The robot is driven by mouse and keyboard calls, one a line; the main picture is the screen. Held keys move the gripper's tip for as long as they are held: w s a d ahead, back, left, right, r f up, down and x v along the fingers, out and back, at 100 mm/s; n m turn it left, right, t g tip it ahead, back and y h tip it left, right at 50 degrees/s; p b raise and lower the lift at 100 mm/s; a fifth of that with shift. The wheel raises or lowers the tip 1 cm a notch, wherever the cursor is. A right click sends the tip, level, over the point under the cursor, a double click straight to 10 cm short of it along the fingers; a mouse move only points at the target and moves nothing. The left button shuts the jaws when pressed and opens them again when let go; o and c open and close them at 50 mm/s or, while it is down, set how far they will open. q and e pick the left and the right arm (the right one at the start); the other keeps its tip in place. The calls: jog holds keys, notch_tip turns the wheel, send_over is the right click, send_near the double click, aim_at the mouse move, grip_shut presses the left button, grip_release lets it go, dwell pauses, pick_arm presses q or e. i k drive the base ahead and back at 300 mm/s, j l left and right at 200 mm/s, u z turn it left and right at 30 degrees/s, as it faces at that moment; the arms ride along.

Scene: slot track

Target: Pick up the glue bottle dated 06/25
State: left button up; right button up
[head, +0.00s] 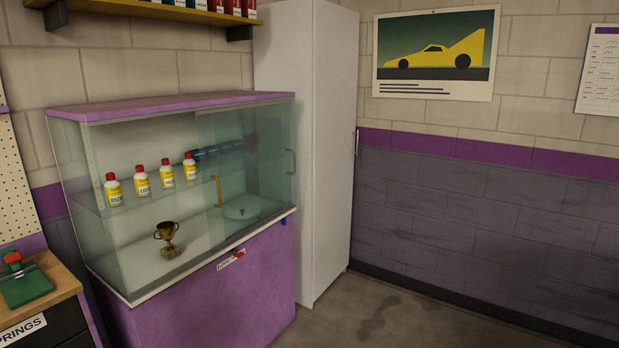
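Several small glue bottles stand in a row on the glass shelf of a display case (215,296). They are white and yellow with red caps: the leftmost (114,191), the second (142,181), the third (167,174) and the rightmost (190,167). Dark print shows on their labels, but it is too small to read, so I cannot tell which one is dated 06/25. The case has glass front panels; one with a brass handle (218,191) overlaps the right part. Neither of my grippers is in view.
A gold trophy (167,236) and a round greenish dish (242,209) are on the case floor. A white cabinet (312,150) stands right of the case. A workbench (45,305) is at lower left. Grey floor (400,318) is clear at right.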

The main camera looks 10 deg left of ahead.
aim_at(166, 170)
jog(key=l+u, duration=0.1)
jog(key=u, duration=0.35)
jog(key=i+l+u, duration=0.1)
jog(key=u, duration=0.35)
jog(key=l+u, duration=0.15)
jog(key=u, duration=0.3)
jog(key=l+u, duration=0.15)
jog(key=l, duration=0.35)
jog(key=l+u, duration=0.15)
jog(key=l, duration=0.4)
jog(key=l+u, duration=0.15)
jog(key=l, duration=0.35)
jog(key=l+u, duration=0.15)
jog(key=l, duration=0.35)
jog(key=k+l+u, duration=0.15)
jog(key=l, duration=0.35)
jog(key=k+l+u, duration=0.15)
jog(key=l, duration=0.35)
